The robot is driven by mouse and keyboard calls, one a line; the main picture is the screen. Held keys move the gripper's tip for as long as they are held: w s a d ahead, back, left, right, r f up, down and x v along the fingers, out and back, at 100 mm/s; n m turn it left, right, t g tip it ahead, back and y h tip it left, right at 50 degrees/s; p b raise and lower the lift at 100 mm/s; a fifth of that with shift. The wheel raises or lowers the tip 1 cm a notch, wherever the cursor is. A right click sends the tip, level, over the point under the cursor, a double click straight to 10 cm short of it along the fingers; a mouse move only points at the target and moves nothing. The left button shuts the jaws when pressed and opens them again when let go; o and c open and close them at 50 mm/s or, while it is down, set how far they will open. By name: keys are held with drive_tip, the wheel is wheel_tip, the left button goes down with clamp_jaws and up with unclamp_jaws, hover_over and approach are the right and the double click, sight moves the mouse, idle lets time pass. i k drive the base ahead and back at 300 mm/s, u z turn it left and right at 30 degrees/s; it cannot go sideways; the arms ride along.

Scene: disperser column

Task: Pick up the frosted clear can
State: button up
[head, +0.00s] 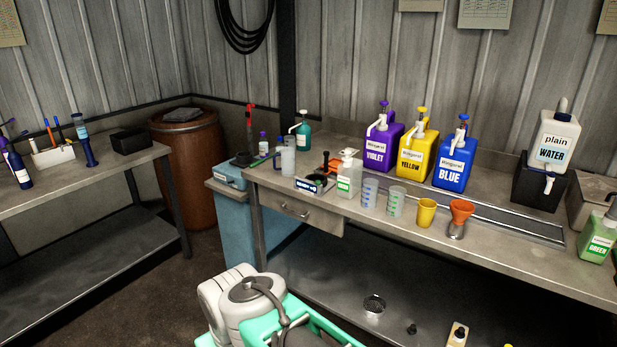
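Two frosted clear cup-like containers stand upright on the right-hand bench, left of the yellow cup. One frosted container (369,195) has blue markings. The other frosted container (396,202) stands just right of it, with bluish-green markings. A taller, pale frosted vessel (288,161) stands further back left on the same bench. I cannot tell which of these is the frosted clear can. Parts of my white and teal body and arm show at the bottom, but my gripper is not in view.
A yellow cup (426,213), an orange-topped cup (460,217) and a white pump bottle (349,175) stand near the containers. Violet (376,147), yellow (416,154) and blue (452,168) pump jugs stand behind. A drain grate (500,217) runs along the bench.

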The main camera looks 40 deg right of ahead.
sight(349, 175)
drive_tip(key=u, duration=0.15)
drive_tip(key=i, duration=0.85)
drive_tip(key=z, duration=0.55)
drive_tip(key=i, duration=0.5)
drive_tip(key=z, duration=0.45)
